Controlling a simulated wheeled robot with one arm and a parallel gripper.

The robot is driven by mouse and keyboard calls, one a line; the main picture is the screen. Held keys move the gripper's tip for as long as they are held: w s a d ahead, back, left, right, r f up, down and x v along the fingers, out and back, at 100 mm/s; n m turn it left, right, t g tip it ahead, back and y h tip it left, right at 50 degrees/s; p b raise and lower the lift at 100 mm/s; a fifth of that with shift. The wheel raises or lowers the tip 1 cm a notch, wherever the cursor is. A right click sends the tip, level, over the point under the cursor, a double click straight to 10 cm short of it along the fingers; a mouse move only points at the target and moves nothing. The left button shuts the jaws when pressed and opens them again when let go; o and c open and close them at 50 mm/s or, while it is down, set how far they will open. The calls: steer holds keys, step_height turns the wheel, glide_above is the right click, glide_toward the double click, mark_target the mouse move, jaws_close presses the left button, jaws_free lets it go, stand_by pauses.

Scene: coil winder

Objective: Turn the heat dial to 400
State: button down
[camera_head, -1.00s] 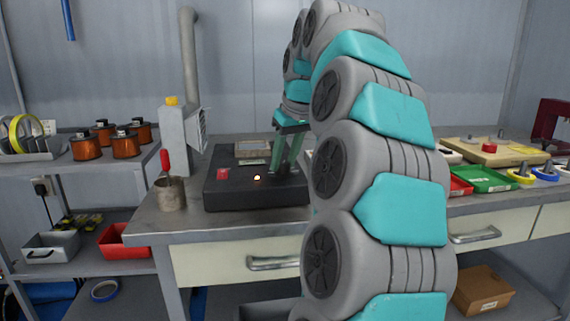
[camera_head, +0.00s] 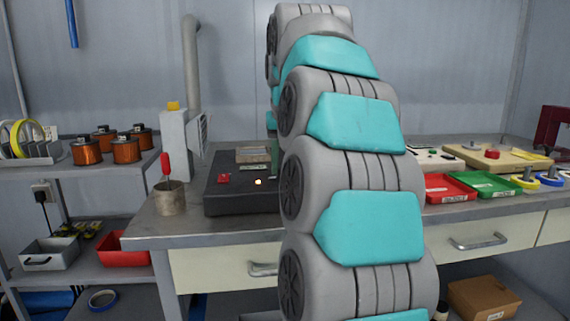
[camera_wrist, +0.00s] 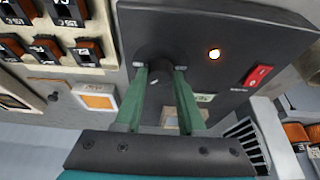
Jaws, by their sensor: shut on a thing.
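The heat dial (camera_wrist: 154,81) is a dark round knob on a black unit, seen in the wrist view. My gripper (camera_wrist: 161,73) has its two green fingers on either side of the dial and is shut on it. A small pale mark shows on the dial, but I cannot read its setting or any scale. The black unit (camera_head: 228,194) sits on the bench in the head view, where my arm hides its right part and the dial. A lit orange lamp (camera_wrist: 214,54) and a red switch (camera_wrist: 258,75) are on the unit's top.
A metal cup (camera_head: 169,198) with a red-handled tool stands left of the unit. A grey fume extractor (camera_head: 174,130) rises behind the cup. Red (camera_head: 449,188) and green (camera_head: 487,186) trays lie to the right. Copper coils (camera_head: 126,151) stand on the left shelf.

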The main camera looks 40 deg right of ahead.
steer(key=c, duration=0.5)
jaws_free()
steer(key=shift+r, duration=0.1)
steer(key=shift+v, duration=2.55)
steer(key=p+v, duration=0.2)
steer(key=shift+s+a+r, duration=0.1)
steer(key=shift+s+r, duration=0.05)
steer(key=shift+r, duration=0.05)
